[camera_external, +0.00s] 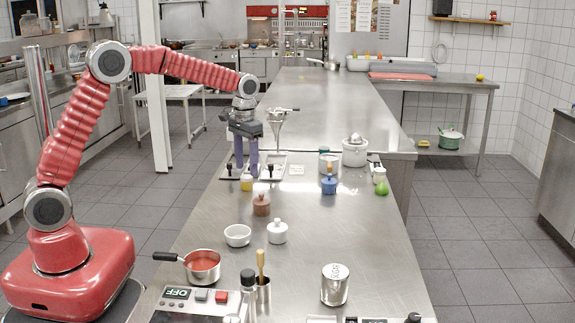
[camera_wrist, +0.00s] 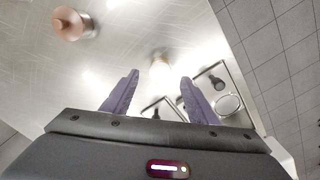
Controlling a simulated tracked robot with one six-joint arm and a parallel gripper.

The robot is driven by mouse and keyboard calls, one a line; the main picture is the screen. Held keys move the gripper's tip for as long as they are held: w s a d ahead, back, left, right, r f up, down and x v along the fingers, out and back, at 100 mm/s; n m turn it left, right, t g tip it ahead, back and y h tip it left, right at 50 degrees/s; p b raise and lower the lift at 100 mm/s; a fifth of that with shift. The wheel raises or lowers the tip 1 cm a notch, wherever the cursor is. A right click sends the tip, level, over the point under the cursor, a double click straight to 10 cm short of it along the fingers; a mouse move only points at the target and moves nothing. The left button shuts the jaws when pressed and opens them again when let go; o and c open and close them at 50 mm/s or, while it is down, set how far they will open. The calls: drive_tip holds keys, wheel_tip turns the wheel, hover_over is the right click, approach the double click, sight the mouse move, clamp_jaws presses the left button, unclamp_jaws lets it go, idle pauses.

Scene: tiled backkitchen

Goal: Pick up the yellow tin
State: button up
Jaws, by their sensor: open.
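The yellow tin (camera_external: 247,183) is a small jar standing upright on the steel counter, just below my gripper (camera_external: 246,169) in the external view. My gripper has two purple fingers pointing down, spread apart and empty. In the wrist view, a pale yellowish shape washed out by glare, which looks like the yellow tin (camera_wrist: 160,72), appears between and slightly beyond the tips of my gripper (camera_wrist: 160,77). I cannot tell exactly how far the fingertips are above or behind it.
A brown pot (camera_external: 261,205) stands nearer the camera; it also shows in the wrist view (camera_wrist: 72,23). Trays (camera_external: 273,164) with dark-knobbed items lie beside the fingers. The counter's centre is fairly clear.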

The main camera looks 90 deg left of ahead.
sight(246, 177)
drive_tip(key=shift+f, duration=0.1)
drive_tip(key=shift+s+d+f, duration=0.1)
drive_tip(key=shift+f, duration=2.45)
drive_tip(key=c, duration=1.1)
drive_tip(key=shift+r, duration=0.1)
wheel_tip(246, 177, up, 10)
drive_tip(key=shift+f, duration=0.1)
